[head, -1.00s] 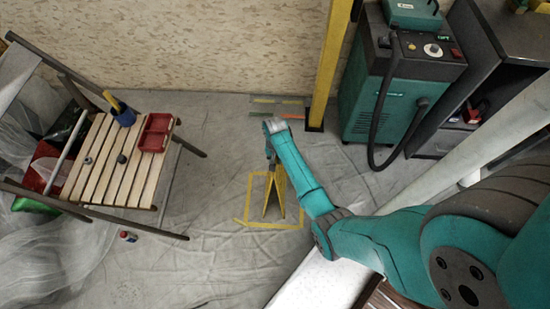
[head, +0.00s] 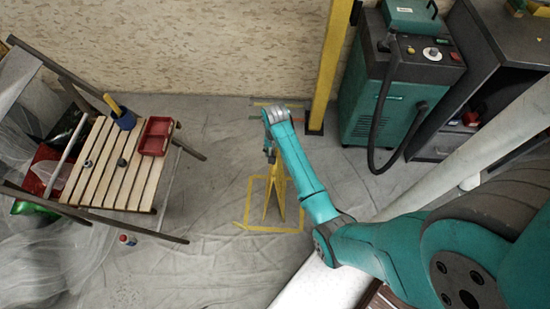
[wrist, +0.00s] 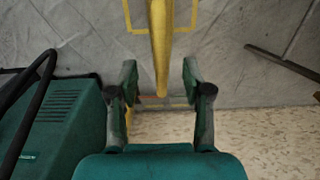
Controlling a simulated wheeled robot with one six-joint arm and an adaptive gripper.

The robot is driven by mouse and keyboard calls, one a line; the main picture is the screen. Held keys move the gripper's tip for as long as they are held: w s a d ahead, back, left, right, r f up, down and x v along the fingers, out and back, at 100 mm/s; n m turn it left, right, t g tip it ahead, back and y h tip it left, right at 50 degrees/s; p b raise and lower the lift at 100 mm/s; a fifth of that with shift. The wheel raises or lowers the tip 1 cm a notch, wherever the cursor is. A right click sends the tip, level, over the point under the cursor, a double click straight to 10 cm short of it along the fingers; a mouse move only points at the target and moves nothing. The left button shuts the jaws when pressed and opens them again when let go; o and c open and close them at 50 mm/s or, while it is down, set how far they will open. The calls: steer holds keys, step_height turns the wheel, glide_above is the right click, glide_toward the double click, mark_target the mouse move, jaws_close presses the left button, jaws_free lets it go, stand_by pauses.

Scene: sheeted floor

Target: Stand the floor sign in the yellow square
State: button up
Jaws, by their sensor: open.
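The yellow floor sign (head: 281,195) stands upright, its two panels spread in an A shape. Its feet appear inside the yellow taped square (head: 262,229) on the floor. My arm hides part of the square's right side and the sign's top. My gripper (head: 270,152) is at the sign's top. In the wrist view, my gripper (wrist: 159,75) is open, with one finger on each side of the yellow sign (wrist: 161,40). A gap shows between the sign and each finger.
A slatted chair (head: 110,170) with a red tray (head: 156,136) and a blue cup (head: 124,121) stands at left. A small bottle (head: 127,240) lies near it. A green machine (head: 385,115) and yellow post (head: 330,70) are behind at right. Sheeted floor (head: 205,240) left of the square is clear.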

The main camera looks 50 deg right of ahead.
steer(key=shift+r, duration=1.8)
steer(key=s+a+f+n+t+h, duration=0.1)
steer(key=s+a+f+n+t, duration=0.15)
steer(key=s+a+f, duration=0.45)
steer(key=s+a+r+n+t, duration=0.3)
steer(key=s+a+r+t, duration=0.15)
steer(key=s+a, duration=0.4)
steer(key=s+a+r+n+t, duration=0.1)
steer(key=s+a+r+t, duration=0.1)
steer(key=s+r, duration=0.3)
steer(key=s+a+r+n+t, duration=0.2)
steer(key=s+r, duration=0.4)
steer(key=r, duration=0.6)
steer(key=s+a+r+n+t+y, duration=0.1)
steer(key=s+r+t, duration=0.3)
steer(key=r, duration=0.5)
steer(key=shift+s+a+r+n, duration=0.3)
steer(key=shift+s+a+n, duration=0.2)
steer(key=shift+s, duration=0.45)
